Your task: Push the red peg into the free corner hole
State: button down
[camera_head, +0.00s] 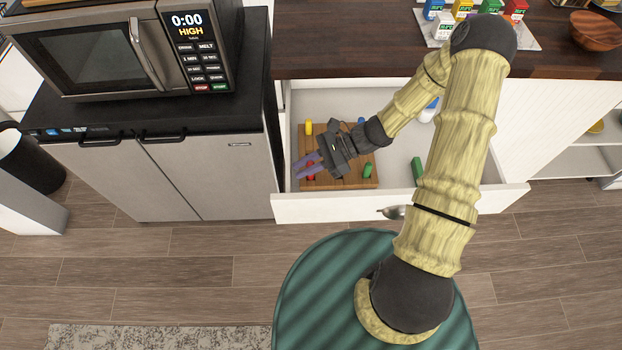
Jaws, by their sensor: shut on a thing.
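A brown wooden peg board (345,182) lies inside the open white drawer. A yellow peg (308,128) stands near its back left corner, a blue peg (361,121) near its back right and a green peg (367,170) near its front right. My gripper (299,171) reaches over the left part of the board with its purple fingers pointing left. It is shut on the red peg (310,170), which shows between the fingers near the front left corner. The hole there is hidden, and I cannot tell whether the peg touches it.
A long green object (417,170) and a white and blue bottle (428,112) lie in the drawer, right of the board. The drawer front (325,207) borders the near side. A microwave (110,48) stands on the left cabinet; the wooden counter (350,40) overhangs behind.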

jog(key=shift+f+b, duration=0.35)
jog(key=shift+f, duration=0.45)
dwell(0.4)
jog(key=c, duration=1.3)
grip_release()
jog(key=shift+d, duration=0.1)
jog(key=v, duration=1.7)
jog(key=shift+w+d+r+b, duration=0.1)
jog(key=shift+b, duration=0.25)
